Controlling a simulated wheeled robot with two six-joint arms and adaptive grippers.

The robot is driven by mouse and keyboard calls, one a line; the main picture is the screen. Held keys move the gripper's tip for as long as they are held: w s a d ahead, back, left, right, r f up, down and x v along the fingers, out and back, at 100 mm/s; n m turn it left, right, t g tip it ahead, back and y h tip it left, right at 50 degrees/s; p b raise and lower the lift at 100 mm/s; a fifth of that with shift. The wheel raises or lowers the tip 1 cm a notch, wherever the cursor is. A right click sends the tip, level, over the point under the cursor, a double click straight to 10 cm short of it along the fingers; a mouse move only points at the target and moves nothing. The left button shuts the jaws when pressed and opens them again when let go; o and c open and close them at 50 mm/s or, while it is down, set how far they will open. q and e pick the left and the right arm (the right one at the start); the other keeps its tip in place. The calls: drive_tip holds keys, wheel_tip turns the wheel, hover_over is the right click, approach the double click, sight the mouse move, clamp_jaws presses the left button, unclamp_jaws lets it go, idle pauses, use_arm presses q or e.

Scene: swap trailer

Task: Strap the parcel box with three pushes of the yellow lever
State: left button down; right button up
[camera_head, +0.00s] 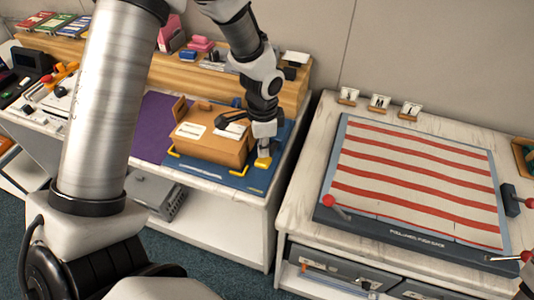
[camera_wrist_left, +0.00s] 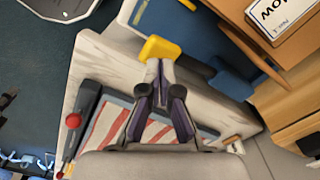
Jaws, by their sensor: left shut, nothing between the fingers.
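The brown cardboard parcel box (camera_head: 212,138) with white labels sits on a blue strapping base (camera_head: 225,173) with yellow corner pieces. Part of the box shows in the left wrist view (camera_wrist_left: 287,42). The yellow lever (camera_head: 263,162) is at the right side of the box. Its yellow end (camera_wrist_left: 160,48) shows in the left wrist view just past my fingertips. My left gripper (camera_head: 264,147) is shut and empty, pointing down, with its tips at or very close to the lever end. I cannot tell whether they touch. I see no strap clearly. My right gripper is not in view.
A white table on the right holds a board with red and white stripes (camera_head: 415,180) and red-knobbed levers. A purple mat (camera_head: 152,127) lies left of the box. A wooden shelf (camera_head: 160,72) runs behind. A gap separates the tables.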

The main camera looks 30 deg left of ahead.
sight(263, 160)
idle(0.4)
use_arm(q)
drive_tip(key=shift+f+b, duration=1.7)
drive_tip(key=shift+f, duration=1.35)
wheel_tip(263, 160, up, 9)
drive_tip(key=p, duration=0.9)
drive_tip(key=shift+r, duration=0.15)
